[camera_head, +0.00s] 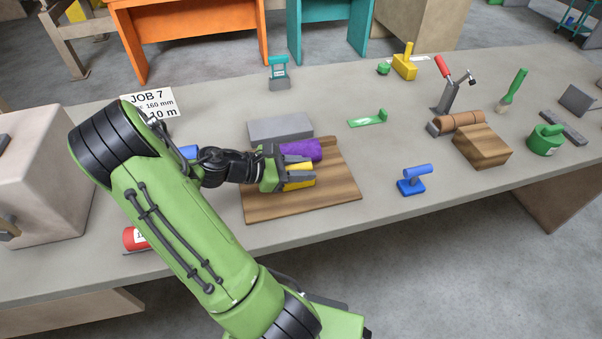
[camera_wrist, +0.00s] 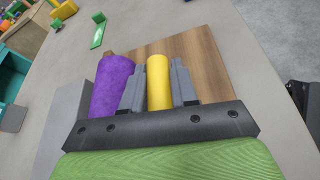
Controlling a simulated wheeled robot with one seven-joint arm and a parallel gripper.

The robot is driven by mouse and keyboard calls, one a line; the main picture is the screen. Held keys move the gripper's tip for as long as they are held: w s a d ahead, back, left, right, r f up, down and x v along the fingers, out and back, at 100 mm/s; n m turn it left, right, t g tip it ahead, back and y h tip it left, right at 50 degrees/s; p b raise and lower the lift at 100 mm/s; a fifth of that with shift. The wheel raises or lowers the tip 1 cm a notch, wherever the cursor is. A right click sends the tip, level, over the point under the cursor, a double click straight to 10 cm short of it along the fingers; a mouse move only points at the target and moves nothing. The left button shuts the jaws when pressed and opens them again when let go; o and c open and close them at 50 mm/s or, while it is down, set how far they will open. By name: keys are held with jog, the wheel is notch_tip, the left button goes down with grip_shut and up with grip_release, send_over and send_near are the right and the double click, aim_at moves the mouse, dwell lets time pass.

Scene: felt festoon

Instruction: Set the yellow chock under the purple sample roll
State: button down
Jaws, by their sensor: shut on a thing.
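The purple sample roll (camera_head: 303,150) lies on the wooden board (camera_head: 335,190), in front of a grey block. It also shows in the wrist view (camera_wrist: 113,84), left of my gripper. My gripper (camera_head: 298,172) is over the board and shut on the yellow chock (camera_head: 299,183). In the wrist view the chock (camera_wrist: 158,82) sits between the two grey fingers (camera_wrist: 159,88), alongside the roll. The finger on the roll's side is very close to the roll; I cannot tell whether it touches. The chock's underside is hidden, so I cannot tell whether it rests on the board.
The grey block (camera_head: 280,128) stands behind the roll. A green tool (camera_head: 368,119) lies behind the board, and a blue tool (camera_head: 413,181) stands to its right. A brown roll (camera_head: 459,121) and wooden block (camera_head: 482,146) are farther right. The bench's front edge is close to the board.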

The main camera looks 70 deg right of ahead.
jog(key=shift+r, duration=0.1)
jog(key=c, duration=0.9)
grip_release()
jog(key=shift+o, duration=0.2)
jog(key=shift+w+r, duration=0.15)
jog(key=w+a+r+m+t+y+p, duration=0.2)
jog(key=w+a+r+t+p, duration=0.3)
jog(key=w+a, duration=0.7)
jog(key=s+a+r+m+t+y, duration=0.1)
jog(key=a+r+t+y, duration=0.2)
jog(key=a, duration=0.8)
jog(key=s+a+r+m+t+y, duration=0.1)
jog(key=a+r+t+y, duration=0.1)
jog(key=a+r+t, duration=0.5)
jog(key=a+t, duration=0.1)
jog(key=a, duration=0.3)
jog(key=shift+a+m+t+y+b, duration=0.3)
jog(key=shift+a+t+y+b, duration=0.05)
jog(key=shift+t+y+b, duration=0.05)
